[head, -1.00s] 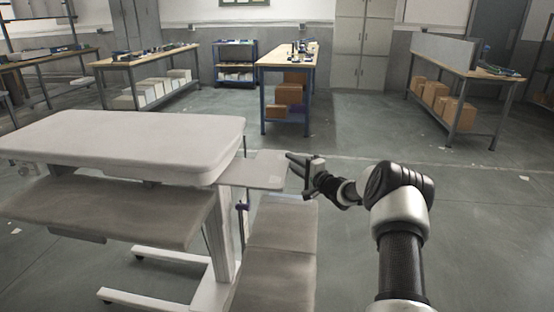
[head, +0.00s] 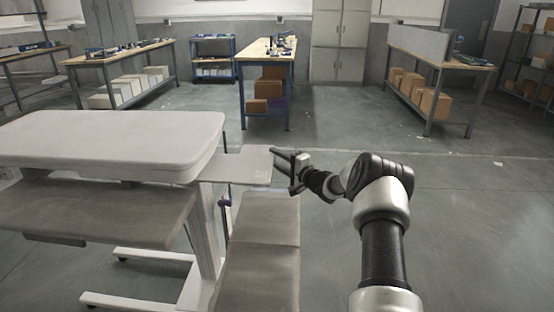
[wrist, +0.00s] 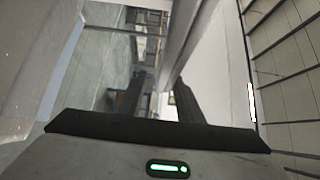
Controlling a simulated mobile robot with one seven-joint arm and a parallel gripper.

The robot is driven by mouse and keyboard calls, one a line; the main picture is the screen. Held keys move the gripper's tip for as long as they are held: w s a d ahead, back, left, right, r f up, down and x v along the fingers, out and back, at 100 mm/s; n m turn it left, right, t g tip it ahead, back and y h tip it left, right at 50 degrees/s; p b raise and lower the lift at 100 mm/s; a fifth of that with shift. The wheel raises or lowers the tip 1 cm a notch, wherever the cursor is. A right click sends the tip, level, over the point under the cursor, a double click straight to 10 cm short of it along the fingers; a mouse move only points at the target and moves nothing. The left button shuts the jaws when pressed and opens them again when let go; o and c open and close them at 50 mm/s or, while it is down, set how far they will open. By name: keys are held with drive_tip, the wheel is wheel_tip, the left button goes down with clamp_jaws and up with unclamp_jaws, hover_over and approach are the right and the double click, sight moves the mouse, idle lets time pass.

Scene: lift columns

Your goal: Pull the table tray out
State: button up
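The table tray (head: 240,166) is a thin pale panel that sticks out to the right from under the thick white table top (head: 110,140). My gripper (head: 281,163) is at the tray's right edge in the head view, with its fingers pointing left toward it. In the wrist view, my gripper (wrist: 158,95) has its two dark fingers apart. The pale tray (wrist: 215,60) runs away from beside the right finger, and floor shows between the fingers. Whether a finger touches the tray cannot be told.
A lower grey-brown panel (head: 100,212) hangs under the table top, and a padded grey-brown surface (head: 262,245) lies below the tray. White base legs (head: 130,300) stand on the floor. Workbenches (head: 265,55) stand at the back. The floor (head: 460,215) on the right is clear.

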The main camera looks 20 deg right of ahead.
idle(0.3)
drive_tip(key=p+v, duration=0.3)
drive_tip(key=v, duration=1.4)
drive_tip(key=shift+s, duration=0.2)
drive_tip(key=shift+r, duration=0.1)
